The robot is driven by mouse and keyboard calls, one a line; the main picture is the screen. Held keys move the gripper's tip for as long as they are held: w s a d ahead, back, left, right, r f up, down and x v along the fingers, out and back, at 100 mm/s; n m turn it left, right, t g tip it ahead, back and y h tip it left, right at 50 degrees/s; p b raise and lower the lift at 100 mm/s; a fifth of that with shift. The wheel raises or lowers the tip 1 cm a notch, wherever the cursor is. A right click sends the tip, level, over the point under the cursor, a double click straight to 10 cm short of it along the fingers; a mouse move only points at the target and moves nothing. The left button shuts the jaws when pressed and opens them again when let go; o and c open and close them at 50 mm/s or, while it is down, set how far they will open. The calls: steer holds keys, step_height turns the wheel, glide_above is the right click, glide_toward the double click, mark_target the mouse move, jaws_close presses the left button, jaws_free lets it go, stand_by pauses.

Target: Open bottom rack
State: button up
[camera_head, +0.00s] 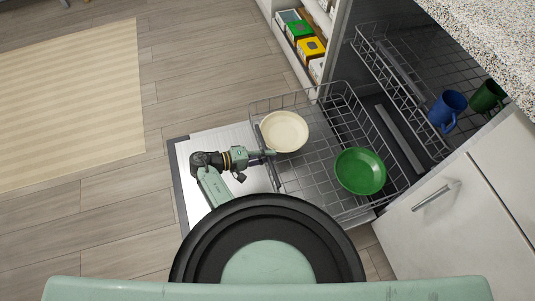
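The bottom rack (312,174) of a dishwasher stands pulled out over the lowered door (204,199). It holds a cream bowl (284,131) and a green plate (360,171). My gripper (270,156) is at the rack's front edge, just below the cream bowl in the picture. The fingers are small and dark here, so I cannot tell whether they are open or shut, or whether they touch the rack wire.
The top rack (388,68) is inside the dishwasher, with a blue mug (447,108) and a green mug (487,96). A white cabinet door (435,219) is at the right. Shelves with boxes (311,47) stand behind. Open floor and a striped rug (70,100) lie left.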

jaws_close()
stand_by(0.3)
steer(key=d, duration=0.1)
steer(key=w+d, duration=0.1)
steer(key=d, duration=0.3)
steer(key=shift+w+d+p, duration=0.15)
steer(key=shift+w+p, duration=0.25)
steer(key=shift+o, duration=1.7)
jaws_free()
